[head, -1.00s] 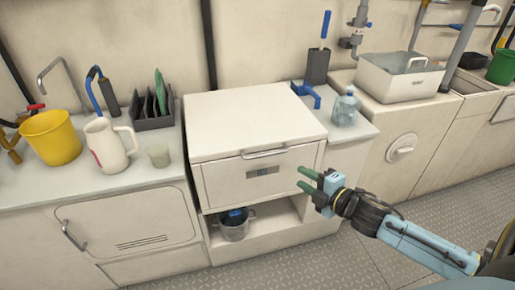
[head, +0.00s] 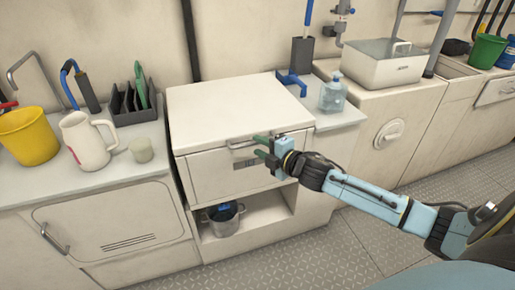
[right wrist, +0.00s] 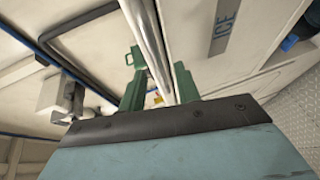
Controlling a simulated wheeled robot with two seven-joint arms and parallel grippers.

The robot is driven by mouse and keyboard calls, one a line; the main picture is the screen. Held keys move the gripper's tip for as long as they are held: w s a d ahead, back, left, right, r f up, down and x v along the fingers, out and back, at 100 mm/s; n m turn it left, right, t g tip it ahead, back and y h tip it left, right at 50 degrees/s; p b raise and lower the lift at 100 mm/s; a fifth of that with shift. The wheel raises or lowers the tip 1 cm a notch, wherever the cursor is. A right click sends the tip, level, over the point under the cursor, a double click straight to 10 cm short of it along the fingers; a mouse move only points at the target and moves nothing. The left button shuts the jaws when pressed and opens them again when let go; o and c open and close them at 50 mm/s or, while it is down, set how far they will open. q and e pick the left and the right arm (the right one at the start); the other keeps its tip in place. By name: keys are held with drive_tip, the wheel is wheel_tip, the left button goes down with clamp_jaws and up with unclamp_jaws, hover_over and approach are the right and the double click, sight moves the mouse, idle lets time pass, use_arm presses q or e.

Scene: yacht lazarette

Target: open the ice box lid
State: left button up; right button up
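The ice box is a white cabinet with a flat white lid (head: 235,108) on top, and the lid is down. A metal bar handle (head: 243,144) runs along the front edge; in the right wrist view the bar (right wrist: 148,40) passes between my green fingers. My right gripper (head: 259,147) is at the right part of this handle, its fingers apart around the bar. In the right wrist view the gripper (right wrist: 160,88) shows gaps beside the bar. An ICE label (right wrist: 225,27) is on the front panel. My left gripper is not in view.
A steel pot (head: 224,217) stands in the open shelf below the front panel. A white jug (head: 88,142), a cup (head: 142,150) and a yellow bucket (head: 28,136) stand on the left counter. A clear bottle (head: 333,93) stands on the right. The lid top is bare.

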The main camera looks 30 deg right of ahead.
drive_tip(key=shift+x, duration=0.9)
clamp_jaws()
